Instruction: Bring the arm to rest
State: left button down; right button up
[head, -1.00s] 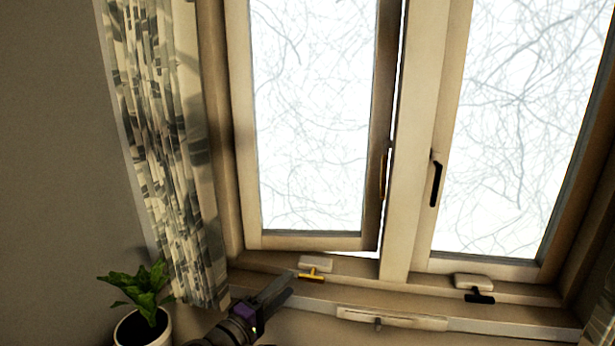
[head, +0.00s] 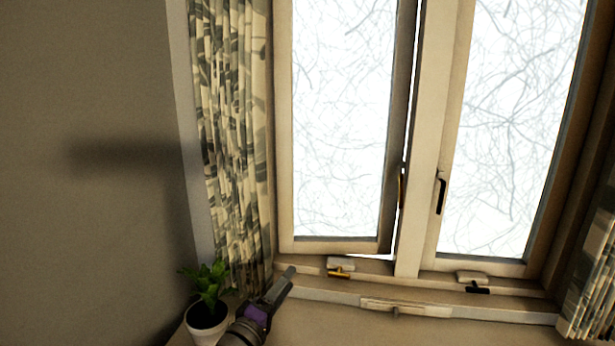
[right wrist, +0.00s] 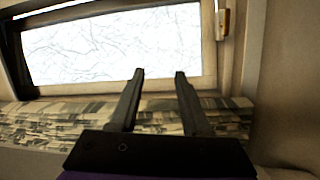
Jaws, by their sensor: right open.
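My right gripper (head: 285,283) is low in the head view, in front of the window sill and just right of a potted plant. In the right wrist view my right gripper (right wrist: 159,73) has its two fingers apart with nothing between them. Beyond the fingers in that view are the patterned curtain (right wrist: 60,122) and a window pane (right wrist: 90,50). My left gripper is in neither view.
The left window sash (head: 340,243) stands slightly open, with a gold latch (head: 340,273) below it. The right sash has a dark handle (head: 441,193) and a black latch (head: 478,288). The potted plant (head: 207,315) stands close to my right arm. Curtains (head: 235,150) hang at both sides.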

jog(key=w+d+r+t+y, duration=0.2)
jog(key=d+r+t+y, duration=0.1)
jog(key=d+y, duration=0.3)
jog(key=s+d+f+m+g+y, duration=0.1)
jog(key=s+d+f+m+g, duration=0.6)
jog(key=s+f, duration=0.8)
jog(key=s+d+f+m+g+y, duration=0.25)
jog(key=s+d+f+g, duration=0.65)
jog(key=s+f, duration=0.6)
pick_arm(q)
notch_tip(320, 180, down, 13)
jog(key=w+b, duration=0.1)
jog(key=b, duration=1)
pick_arm(e)
notch_tip(320, 180, down, 10)
jog(key=s+d, duration=0.1)
jog(key=s, duration=0.1)
pick_arm(q)
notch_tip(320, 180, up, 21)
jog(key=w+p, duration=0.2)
jog(key=p, duration=1.6)
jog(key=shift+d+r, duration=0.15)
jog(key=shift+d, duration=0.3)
pick_arm(e)
notch_tip(320, 180, up, 20)
jog(key=w+t, duration=0.1)
jog(key=shift+w+d+r+m+h, duration=0.25)
jog(key=shift+w+m+h, duration=0.1)
jog(key=shift+m, duration=0.1)
